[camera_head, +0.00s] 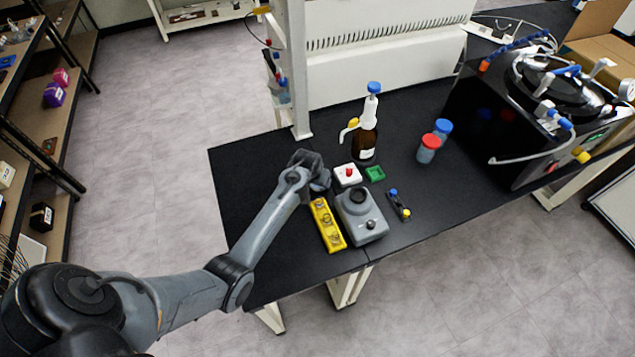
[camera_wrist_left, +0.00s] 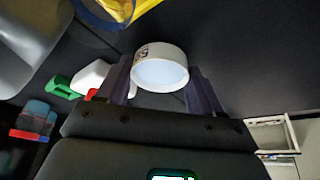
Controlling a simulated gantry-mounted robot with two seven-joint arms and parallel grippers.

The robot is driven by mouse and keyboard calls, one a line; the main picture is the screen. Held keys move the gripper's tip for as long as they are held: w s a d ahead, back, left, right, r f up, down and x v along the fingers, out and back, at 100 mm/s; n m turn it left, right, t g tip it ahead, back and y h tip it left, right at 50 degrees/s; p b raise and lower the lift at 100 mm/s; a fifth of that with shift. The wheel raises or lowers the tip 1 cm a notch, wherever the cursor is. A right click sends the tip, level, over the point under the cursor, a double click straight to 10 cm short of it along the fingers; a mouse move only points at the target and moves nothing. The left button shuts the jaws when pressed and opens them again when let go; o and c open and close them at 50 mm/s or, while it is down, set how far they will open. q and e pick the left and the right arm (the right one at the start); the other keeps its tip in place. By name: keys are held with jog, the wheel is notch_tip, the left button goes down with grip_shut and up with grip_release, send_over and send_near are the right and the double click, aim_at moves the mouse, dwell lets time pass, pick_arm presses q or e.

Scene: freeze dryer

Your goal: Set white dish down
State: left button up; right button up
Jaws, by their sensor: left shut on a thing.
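The white dish (camera_wrist_left: 160,68) is a short round cup with dark printed characters on its side. In the left wrist view it sits between the two fingers of my left gripper (camera_wrist_left: 162,84), which is shut on it. In the head view my left gripper (camera_head: 319,182) is over the left part of the black table (camera_head: 238,168), just behind the yellow rack. The dish is hidden there by the gripper. I cannot tell whether the dish touches the table. My right gripper is not in view.
Close to the gripper are the yellow rack (camera_head: 328,225), a grey device (camera_head: 361,215), a white box with a red top (camera_head: 347,175) and a green block (camera_head: 375,173). A brown bottle (camera_head: 364,142) stands behind. The table left of the gripper is clear.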

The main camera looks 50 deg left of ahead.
pick_arm(q)
jog(key=shift+f, duration=0.35)
jog(key=shift+f, duration=0.1)
jog(key=o, duration=1)
jog(key=shift+o, duration=0.2)
jog(key=p+v, duration=0.2)
jog(key=v, duration=1)
jog(key=s+d+f+m, duration=0.1)
jog(key=s+d+m, duration=0.3)
jog(key=s+d, duration=0.8)
jog(key=s, duration=0.4)
jog(key=shift+d+f+h, duration=0.25)
jog(key=shift+d+h, duration=0.05)
jog(key=shift+d, duration=0.1)
jog(key=shift+o, duration=0.5)
jog(key=s+d+r+m+h, duration=0.1)
jog(key=s+d+r+m, duration=0.1)
jog(key=s+d, duration=0.5)
jog(key=s+r, duration=0.1)
jog(key=s, duration=0.2)
jog(key=shift+d+g, duration=0.3)
jog(key=shift+d, duration=0.05)
